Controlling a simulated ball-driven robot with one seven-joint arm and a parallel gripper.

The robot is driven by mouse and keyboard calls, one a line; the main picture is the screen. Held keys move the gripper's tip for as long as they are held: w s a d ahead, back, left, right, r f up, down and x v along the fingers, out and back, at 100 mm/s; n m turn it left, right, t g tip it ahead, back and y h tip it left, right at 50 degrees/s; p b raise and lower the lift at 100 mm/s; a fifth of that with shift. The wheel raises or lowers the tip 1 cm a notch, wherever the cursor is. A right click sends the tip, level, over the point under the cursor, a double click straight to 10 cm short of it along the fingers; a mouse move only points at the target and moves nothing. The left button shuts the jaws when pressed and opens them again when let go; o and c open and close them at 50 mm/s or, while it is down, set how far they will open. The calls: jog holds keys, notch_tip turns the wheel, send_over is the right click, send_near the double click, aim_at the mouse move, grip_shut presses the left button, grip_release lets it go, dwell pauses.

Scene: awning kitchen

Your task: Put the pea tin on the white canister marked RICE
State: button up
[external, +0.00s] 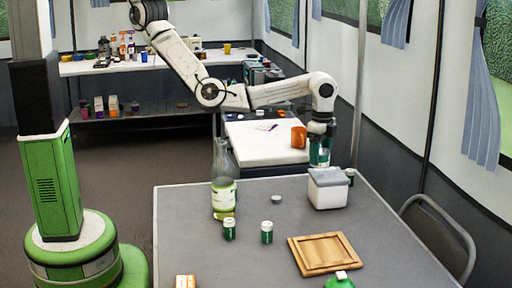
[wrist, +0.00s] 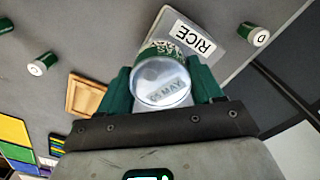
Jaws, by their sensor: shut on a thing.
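The white canister (external: 328,192) stands upright on the grey table. Its RICE label shows in the wrist view (wrist: 193,38), beyond the tin. In the external view the tin is at the canister's rear top edge, partly hidden by the fingers. I cannot tell whether the two touch.
A tall glass bottle (external: 222,185), two small green jars (external: 229,230) (external: 267,233) and a wooden board (external: 322,254) stand on the table. Another small jar (external: 350,176) is close behind the canister. An orange mug (external: 299,137) sits on the white counter behind.

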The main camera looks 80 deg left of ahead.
aim_at(321, 162)
jog(key=shift+w+f, duration=0.15)
jog(key=shift+f, duration=1.5)
jog(key=shift+f, duration=0.2)
jog(key=o, duration=1.1)
jog(key=shift+o, duration=0.2)
